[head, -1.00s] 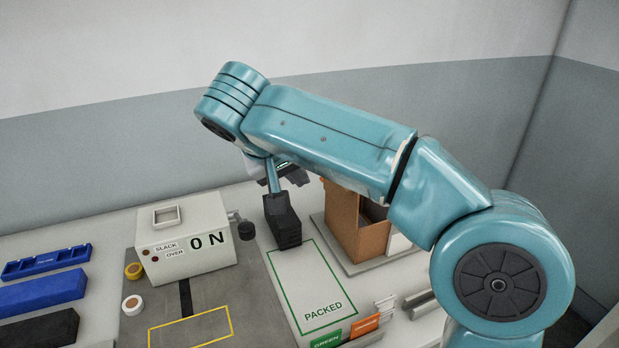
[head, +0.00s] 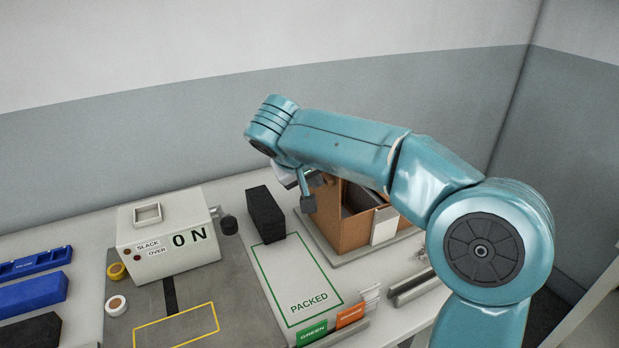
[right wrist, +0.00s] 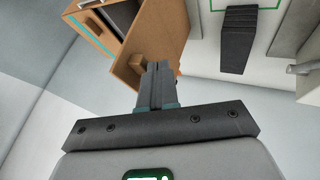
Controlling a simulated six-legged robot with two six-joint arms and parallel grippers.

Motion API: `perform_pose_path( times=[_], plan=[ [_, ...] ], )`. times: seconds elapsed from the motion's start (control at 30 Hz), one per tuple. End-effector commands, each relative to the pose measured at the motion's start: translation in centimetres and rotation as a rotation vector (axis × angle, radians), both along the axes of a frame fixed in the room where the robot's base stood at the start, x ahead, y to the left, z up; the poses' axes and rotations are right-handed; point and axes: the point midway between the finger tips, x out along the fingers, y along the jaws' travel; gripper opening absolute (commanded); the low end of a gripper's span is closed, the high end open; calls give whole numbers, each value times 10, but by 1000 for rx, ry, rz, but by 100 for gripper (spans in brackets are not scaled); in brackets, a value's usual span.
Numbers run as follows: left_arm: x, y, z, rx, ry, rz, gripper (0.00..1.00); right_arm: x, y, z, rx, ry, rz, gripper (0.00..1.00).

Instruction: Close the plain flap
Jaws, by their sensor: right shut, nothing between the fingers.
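A brown cardboard box (head: 352,232) stands on a grey base right of the PACKED mat, its top partly open and its inside dark. A white plate (head: 384,226) is on its front. In the right wrist view a plain brown panel (right wrist: 160,32) of the box stands out at an angle, with a small brown block (right wrist: 132,62) on it. I cannot tell how the panel is hinged. My right gripper (head: 308,204) is shut and empty at the box's left side. In the right wrist view its fingertips (right wrist: 158,68) overlap the panel's edge; contact is unclear. My left gripper is out of view.
A black block (head: 265,212) stands at the back of the green-framed PACKED mat (head: 300,285), left of the gripper. A white machine (head: 165,245) marked ON is further left. Green (head: 312,333) and orange (head: 351,316) tags are at the front. My right arm partly covers the box.

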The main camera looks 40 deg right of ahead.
Motion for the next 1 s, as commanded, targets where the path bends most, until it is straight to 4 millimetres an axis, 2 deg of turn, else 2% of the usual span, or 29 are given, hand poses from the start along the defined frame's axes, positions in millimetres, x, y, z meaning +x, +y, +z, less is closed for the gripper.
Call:
perform_pose_path(
  times=[0.27, 0.5, 1.0],
  plan=[
    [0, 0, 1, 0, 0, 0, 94, -1, -1, 2, 10, -4, -2, 0],
    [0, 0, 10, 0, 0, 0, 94, -4, -11, 8, 85, -29, -6, 0],
    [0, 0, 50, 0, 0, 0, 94, -21, -65, 18, 490, -158, -12, 0]
  ],
)
